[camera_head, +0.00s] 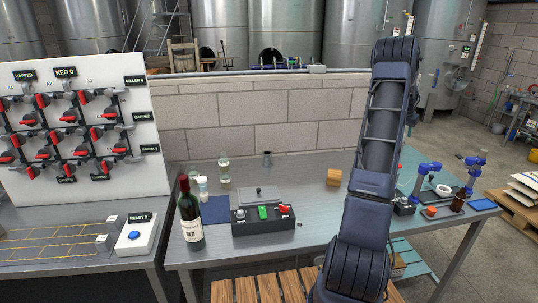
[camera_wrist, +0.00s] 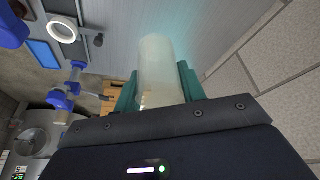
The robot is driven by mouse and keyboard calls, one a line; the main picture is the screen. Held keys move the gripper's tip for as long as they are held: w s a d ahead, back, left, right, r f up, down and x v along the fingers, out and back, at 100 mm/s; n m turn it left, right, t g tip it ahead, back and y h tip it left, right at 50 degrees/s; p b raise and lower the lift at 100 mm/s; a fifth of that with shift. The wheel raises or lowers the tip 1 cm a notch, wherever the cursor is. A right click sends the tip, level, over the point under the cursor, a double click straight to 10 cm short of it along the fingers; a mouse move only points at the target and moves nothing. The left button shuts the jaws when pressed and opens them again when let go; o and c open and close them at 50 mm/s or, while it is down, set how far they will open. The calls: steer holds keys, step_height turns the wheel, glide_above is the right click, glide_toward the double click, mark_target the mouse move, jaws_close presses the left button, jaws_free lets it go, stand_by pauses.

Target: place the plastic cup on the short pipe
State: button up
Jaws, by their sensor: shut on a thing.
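In the wrist view my gripper (camera_wrist: 158,82) has its two teal fingers on either side of a pale translucent plastic cup (camera_wrist: 160,62) and is shut on it. In the head view my arm hides the gripper and the cup. A white ring-shaped piece (camera_head: 443,190), perhaps the short pipe seen from above, lies on the table's right part. It also shows at the upper left of the wrist view (camera_wrist: 50,31), apart from the cup. A small dark grey cylinder (camera_head: 267,160) stands at the table's back; I cannot tell which is the pipe.
Blue-jointed fittings (camera_head: 425,168), a blue pad (camera_head: 482,204) and a dark brown bottle (camera_head: 458,201) crowd the table's right end. A wooden block (camera_head: 334,177) sits left of my arm. A wine bottle (camera_head: 190,220) and a control box (camera_head: 262,218) stand at left. A block wall (camera_head: 240,125) backs the table.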

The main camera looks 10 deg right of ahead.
steer(key=w+a+r+n+t+y, duration=0.1)
steer(key=w+a+n, duration=0.1)
steer(key=w+a, duration=0.65)
steer(key=w+a+r+n, duration=0.15)
steer(key=w+a, duration=0.35)
steer(key=a, duration=0.7)
steer(key=w+a+n+t+y, duration=0.1)
steer(key=w+a+n, duration=0.2)
steer(key=w+a, duration=0.6)
steer(key=n+y, duration=0.2)
steer(key=n, duration=0.3)
glide_above(267, 152)
step_height(267, 152, down, 17)
steer(key=shift+r, duration=0.1)
steer(key=o, duration=0.9)
steer(key=shift+o, duration=0.3)
